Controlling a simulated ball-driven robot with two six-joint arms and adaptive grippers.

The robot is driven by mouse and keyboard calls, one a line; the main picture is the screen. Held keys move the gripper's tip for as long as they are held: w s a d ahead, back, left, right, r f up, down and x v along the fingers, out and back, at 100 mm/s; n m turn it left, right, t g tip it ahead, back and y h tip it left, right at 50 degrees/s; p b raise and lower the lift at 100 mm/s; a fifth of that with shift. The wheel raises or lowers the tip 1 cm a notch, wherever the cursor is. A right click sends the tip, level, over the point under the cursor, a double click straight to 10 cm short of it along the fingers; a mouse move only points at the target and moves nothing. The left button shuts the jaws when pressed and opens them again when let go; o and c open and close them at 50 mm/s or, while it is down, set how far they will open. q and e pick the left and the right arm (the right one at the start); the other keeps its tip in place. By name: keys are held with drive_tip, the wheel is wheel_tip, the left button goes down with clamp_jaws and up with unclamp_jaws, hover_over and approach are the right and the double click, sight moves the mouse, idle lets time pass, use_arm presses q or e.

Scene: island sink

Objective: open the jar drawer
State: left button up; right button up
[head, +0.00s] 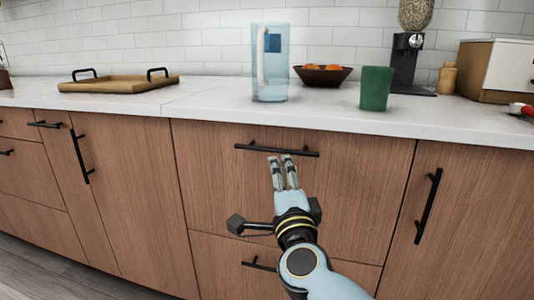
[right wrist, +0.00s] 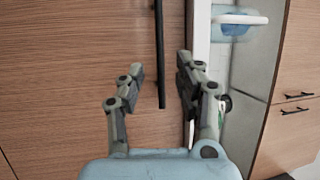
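The wide wooden drawer (head: 350,180) under the counter is shut, and its front is flush with those around it. No label shows that it is the jar drawer. Its long black bar handle (head: 300,152) runs near its top edge. My right gripper (head: 281,160) is just below the handle, fingers pointing at it. In the right wrist view its two fingers (right wrist: 159,70) are spread apart, with the handle (right wrist: 159,40) lined up between them. I cannot tell whether they touch it. The drawer's inside is hidden. My left gripper is out of view.
The white counter (head: 200,103) above holds a clear blue pitcher (head: 271,75), a green cup (head: 375,88), a fruit bowl (head: 322,77), a wooden tray (head: 118,88) and a grinder (head: 407,65). A lower drawer handle (head: 258,265) and a right door handle (head: 428,206) stick out nearby.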

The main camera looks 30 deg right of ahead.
sight(275, 152)
drive_tip(key=x, duration=0.7)
drive_tip(key=shift+w+d+r, duration=0.1)
drive_tip(key=shift+w+d, duration=0.1)
drive_tip(key=shift+w, duration=0.1)
drive_tip(key=shift+w+d, duration=0.15)
drive_tip(key=shift+w, duration=0.15)
drive_tip(key=shift+w+d, duration=0.1)
drive_tip(key=shift+w, duration=0.05)
drive_tip(key=shift+r, duration=0.1)
drive_tip(key=c, duration=0.7)
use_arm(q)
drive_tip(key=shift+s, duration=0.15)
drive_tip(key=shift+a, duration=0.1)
